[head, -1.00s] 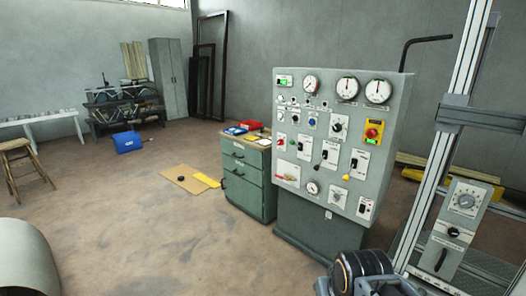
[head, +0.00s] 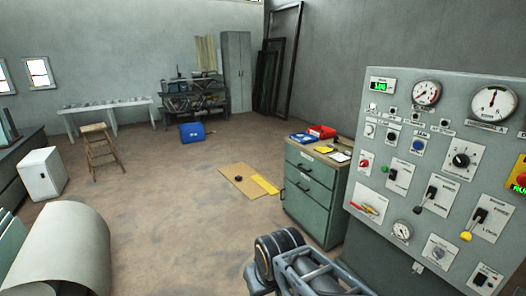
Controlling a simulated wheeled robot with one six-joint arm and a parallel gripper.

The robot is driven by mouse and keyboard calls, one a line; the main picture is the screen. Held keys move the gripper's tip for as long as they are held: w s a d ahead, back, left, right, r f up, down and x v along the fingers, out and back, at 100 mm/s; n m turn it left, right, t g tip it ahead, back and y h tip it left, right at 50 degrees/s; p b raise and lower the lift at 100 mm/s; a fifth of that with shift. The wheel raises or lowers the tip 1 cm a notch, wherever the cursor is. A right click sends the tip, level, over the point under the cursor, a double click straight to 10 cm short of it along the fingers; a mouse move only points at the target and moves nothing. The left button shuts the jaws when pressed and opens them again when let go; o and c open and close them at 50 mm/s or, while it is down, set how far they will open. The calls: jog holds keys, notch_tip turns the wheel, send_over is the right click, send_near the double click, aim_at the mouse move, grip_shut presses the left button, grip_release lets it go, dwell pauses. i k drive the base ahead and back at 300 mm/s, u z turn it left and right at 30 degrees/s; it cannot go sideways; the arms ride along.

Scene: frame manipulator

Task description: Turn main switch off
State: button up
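The grey control panel (head: 455,84) stands at the right of the head view, cut off by the right edge. A red knob on a yellow plate (head: 519,184) is partly cut off at the right edge. The labels are too small to tell which one is the main switch. Part of my arm shows at the bottom middle, left of the panel. My gripper is not visible.
A green drawer cabinet (head: 307,205) with red and blue trays on top stands left of the panel. Cardboard (head: 236,181) lies on the floor. A large pale cylinder (head: 62,250), a white cabinet (head: 42,174) and a stool (head: 97,150) are at left.

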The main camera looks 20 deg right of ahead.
aim_at(364, 163)
jog(key=u, duration=0.15)
jog(key=i, duration=1.9)
jog(key=z, duration=0.9)
jog(key=i, duration=1)
jog(key=z, duration=1.45)
jog(key=i, duration=0.5)
jog(key=z, duration=0.3)
